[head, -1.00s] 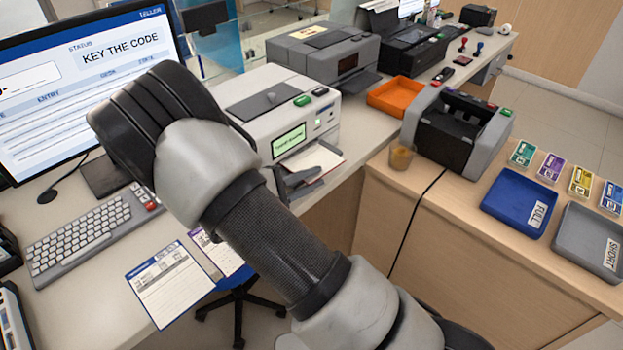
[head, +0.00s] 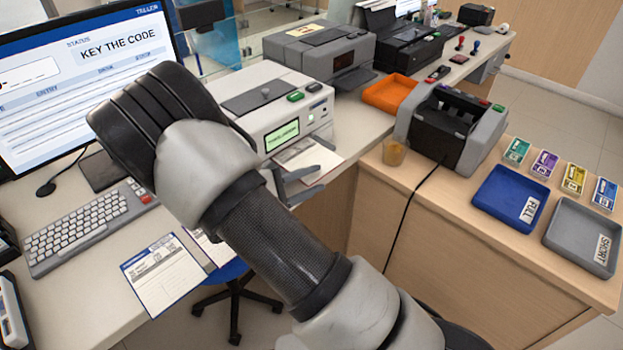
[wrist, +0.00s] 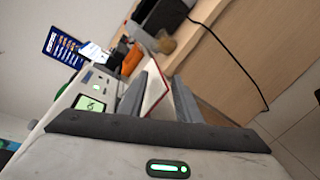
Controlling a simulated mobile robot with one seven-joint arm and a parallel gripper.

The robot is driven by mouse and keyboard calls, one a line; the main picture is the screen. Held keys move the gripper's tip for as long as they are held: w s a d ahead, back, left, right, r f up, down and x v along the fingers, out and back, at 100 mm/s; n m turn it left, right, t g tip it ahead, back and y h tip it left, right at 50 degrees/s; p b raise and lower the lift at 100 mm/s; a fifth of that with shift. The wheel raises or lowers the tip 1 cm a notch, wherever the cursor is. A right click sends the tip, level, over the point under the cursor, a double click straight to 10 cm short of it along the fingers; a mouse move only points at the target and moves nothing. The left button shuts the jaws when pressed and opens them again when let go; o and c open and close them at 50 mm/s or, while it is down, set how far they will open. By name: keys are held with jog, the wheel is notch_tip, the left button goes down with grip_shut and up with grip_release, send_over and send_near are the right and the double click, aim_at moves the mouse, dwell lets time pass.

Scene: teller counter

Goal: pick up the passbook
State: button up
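The passbook (head: 308,153) is a pale open booklet sticking out of the front slot of the white passbook printer (head: 283,112). In the wrist view the passbook (wrist: 155,88) shows a red edge and appears between my fingers. My gripper (head: 314,180) is open at the front of the printer, just below and in front of the booklet in the head view. In the wrist view my gripper (wrist: 165,88) has its two grey fingers apart. I cannot tell whether either finger touches the booklet. My forearm hides part of the printer's left side.
A monitor (head: 85,75) and keyboard (head: 88,230) stand left of my arm. Printed forms (head: 165,275) lie at the desk edge. An orange tray (head: 390,93), a small amber cup (head: 394,152) and a note counter (head: 450,125) stand to the right. A black cable hangs down the side counter.

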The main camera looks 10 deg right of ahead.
jog(key=shift+o, duration=0.6)
jog(key=shift+r, duration=0.1)
jog(key=shift+s+a+r, duration=0.1)
jog(key=shift+a, duration=0.15)
jog(key=p+v, duration=0.1)
jog(key=v, duration=1.5)
jog(key=shift+s+a, duration=0.25)
jog(key=shift+a, duration=0.1)
